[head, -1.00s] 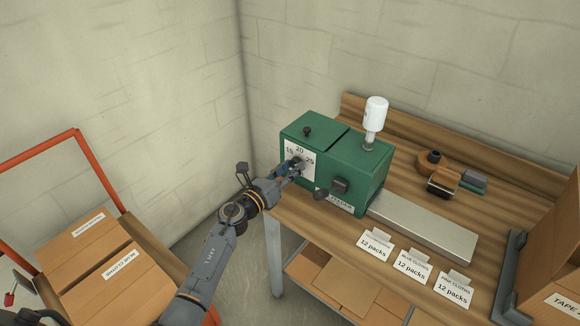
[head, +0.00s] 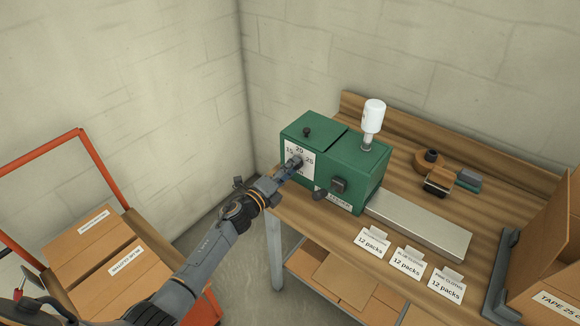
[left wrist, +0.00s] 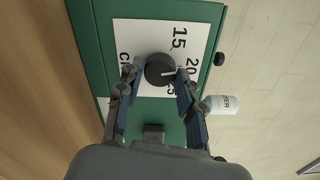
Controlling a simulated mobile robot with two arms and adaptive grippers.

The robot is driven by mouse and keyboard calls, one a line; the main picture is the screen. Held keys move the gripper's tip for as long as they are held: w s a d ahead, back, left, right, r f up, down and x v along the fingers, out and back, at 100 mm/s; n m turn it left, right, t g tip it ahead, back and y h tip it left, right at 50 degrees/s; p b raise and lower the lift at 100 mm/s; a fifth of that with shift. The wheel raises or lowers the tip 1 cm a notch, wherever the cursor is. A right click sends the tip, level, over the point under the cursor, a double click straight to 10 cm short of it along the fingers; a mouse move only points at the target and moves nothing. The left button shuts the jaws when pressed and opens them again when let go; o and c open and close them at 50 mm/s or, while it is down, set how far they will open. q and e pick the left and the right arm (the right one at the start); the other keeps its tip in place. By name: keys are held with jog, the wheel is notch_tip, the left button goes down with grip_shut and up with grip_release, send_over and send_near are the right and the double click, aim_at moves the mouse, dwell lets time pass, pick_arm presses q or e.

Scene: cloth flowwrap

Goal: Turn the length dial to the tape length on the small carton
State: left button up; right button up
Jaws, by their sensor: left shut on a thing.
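The green machine (head: 355,165) stands on the wooden bench. Its length dial, a dark round knob (left wrist: 160,70), sits on a white plate (left wrist: 145,45) marked 15, 20 and 25. A white mark on the knob points roughly towards the 20 in the left wrist view. My left gripper (head: 293,164) is at the dial, its fingers (left wrist: 157,75) shut on either side of the knob; one finger partly covers the 25. A carton (head: 540,262), cut off at the right edge, has a label reading "TAPE 25 c", its end out of frame. My right gripper is not in view.
Three "12 packs" cards (head: 408,262) line the bench front. A tape dispenser (head: 436,183) lies behind. A trolley (head: 42,172) with cartons is at left.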

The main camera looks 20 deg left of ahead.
pick_arm(q)
jog(key=shift+f+n+p, duration=0.1)
jog(key=shift+n+p, duration=1)
jog(key=shift+n, duration=3.7)
jog(key=o, duration=1.2)
jog(key=v, duration=1.2)
